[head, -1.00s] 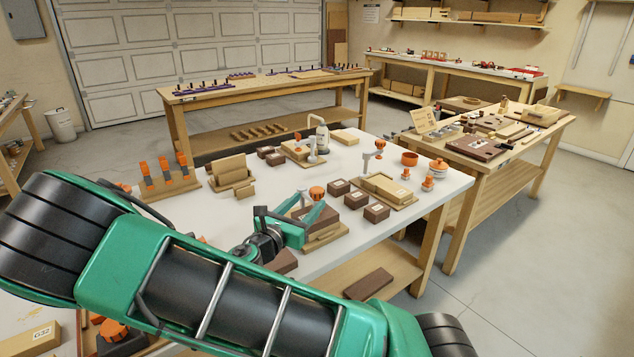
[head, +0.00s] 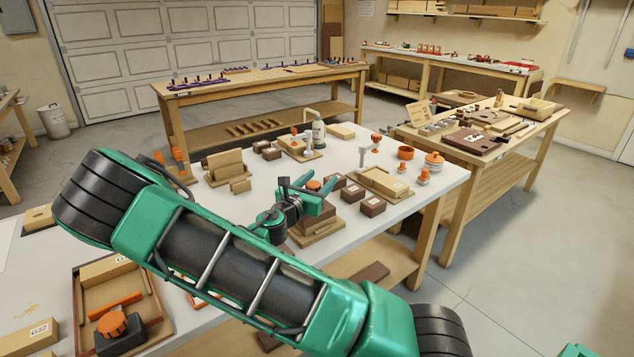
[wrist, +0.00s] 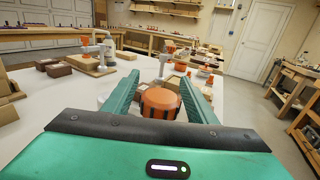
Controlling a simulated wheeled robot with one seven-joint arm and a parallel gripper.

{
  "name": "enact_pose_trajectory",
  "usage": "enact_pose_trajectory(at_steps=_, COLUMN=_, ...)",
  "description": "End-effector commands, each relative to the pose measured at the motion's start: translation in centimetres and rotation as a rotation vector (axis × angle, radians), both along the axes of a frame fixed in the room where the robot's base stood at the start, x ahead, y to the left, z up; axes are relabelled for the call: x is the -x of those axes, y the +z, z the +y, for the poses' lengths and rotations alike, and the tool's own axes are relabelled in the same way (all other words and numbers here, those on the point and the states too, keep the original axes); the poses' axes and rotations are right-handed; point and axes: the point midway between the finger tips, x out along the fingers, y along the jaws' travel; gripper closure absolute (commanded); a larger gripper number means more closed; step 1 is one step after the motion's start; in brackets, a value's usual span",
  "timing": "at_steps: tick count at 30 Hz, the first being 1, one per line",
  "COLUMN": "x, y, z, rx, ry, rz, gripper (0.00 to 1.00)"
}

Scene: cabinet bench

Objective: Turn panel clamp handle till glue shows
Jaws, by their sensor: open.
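An orange ribbed clamp handle (wrist: 159,103) shows in the wrist view between the two green fingers of my gripper (wrist: 160,84). The fingers are spread, with a visible gap on both sides of the handle. In the head view my gripper (head: 307,190) is over a brown block clamp (head: 305,220) on a wooden base, and the orange handle top (head: 313,185) shows between its fingers. My arm hides part of the clamp's left side. I cannot make out any glue at the joint.
Brown blocks (head: 373,206) stand just right of the clamp. A second clamp (head: 372,148) with an orange knob, an orange cup (head: 405,153) and a white bottle (head: 318,131) stand farther back. A tray (head: 78,290) with another orange-knobbed clamp lies at left.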

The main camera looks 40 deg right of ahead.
Motion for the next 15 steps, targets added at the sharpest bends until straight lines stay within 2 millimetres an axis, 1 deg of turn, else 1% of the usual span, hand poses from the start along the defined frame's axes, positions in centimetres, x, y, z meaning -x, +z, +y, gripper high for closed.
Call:
enact_pose_trajectory(at_steps=5, x=0.0, y=-0.01, z=0.01, rx=0.0, ry=0.0, rz=0.0, gripper=0.48)
enact_pose_trajectory(at_steps=6, x=0.0, y=-0.01, z=0.02, rx=0.0, ry=0.0, rz=0.0, gripper=0.53)
enact_pose_trajectory(at_steps=8, x=0.0, y=-0.02, z=0.04, rx=0.0, ry=0.0, rz=0.0, gripper=0.67)
enact_pose_trajectory(at_steps=9, x=0.0, y=-0.02, z=0.04, rx=0.0, ry=0.0, rz=0.0, gripper=0.77)
enact_pose_trajectory(at_steps=11, x=0.0, y=-0.02, z=0.04, rx=0.0, ry=0.001, rz=0.0, gripper=0.89)
enact_pose_trajectory(at_steps=15, x=0.0, y=-0.03, z=0.06, rx=-0.001, ry=-0.001, rz=0.0, gripper=0.89)
